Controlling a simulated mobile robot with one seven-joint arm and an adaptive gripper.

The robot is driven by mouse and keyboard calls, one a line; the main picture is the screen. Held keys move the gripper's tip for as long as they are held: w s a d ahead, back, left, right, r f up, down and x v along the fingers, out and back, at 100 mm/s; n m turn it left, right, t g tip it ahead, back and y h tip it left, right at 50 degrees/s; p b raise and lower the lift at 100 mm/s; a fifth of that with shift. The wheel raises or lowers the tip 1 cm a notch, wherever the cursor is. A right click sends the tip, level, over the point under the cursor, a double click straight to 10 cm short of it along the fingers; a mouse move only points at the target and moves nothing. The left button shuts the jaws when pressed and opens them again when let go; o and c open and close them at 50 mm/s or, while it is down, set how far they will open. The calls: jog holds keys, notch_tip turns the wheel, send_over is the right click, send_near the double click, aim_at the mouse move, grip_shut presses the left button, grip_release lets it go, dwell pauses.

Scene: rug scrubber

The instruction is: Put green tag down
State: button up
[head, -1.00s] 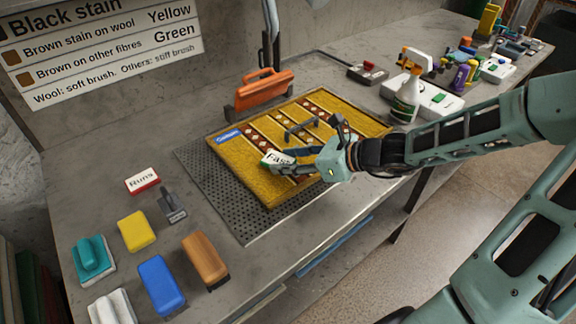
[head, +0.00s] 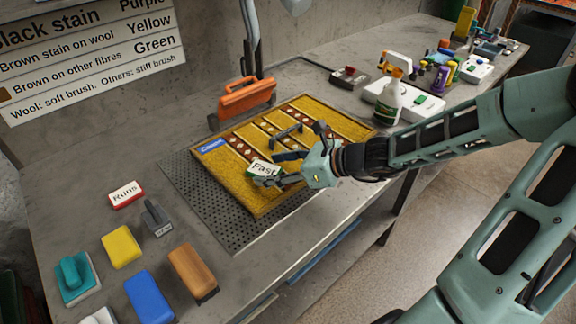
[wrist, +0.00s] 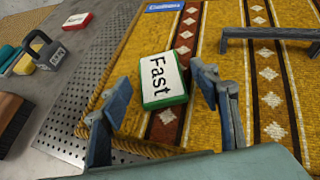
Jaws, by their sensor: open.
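The green tag (wrist: 163,80) is a white block with a green edge, reading "Fast". It appears to lie flat on the yellow patterned rug (wrist: 270,15), partly over a dark brown stripe with diamonds. In the head view the tag (head: 264,168) is on the rug's near left part. My gripper (wrist: 160,92) is open in the wrist view, with one finger on each side of the tag. A gap shows between the right finger and the tag; the left finger is close to its near left corner. In the head view my gripper (head: 276,167) is low over the rug.
A grey handle-like bar (wrist: 265,33) stands on the rug just right of my gripper. A red "Runs" tag (head: 126,194), a grey weight-like block (head: 157,218) and several brushes lie left of the perforated plate (head: 215,215). A spray bottle (head: 389,98) stands beyond my arm.

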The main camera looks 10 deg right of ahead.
jog(key=p+v, duration=0.3)
jog(key=v, duration=0.8)
jog(key=shift+s+d+r, duration=0.2)
jog(key=shift+s+d, duration=0.1)
jog(key=shift+d, duration=0.1)
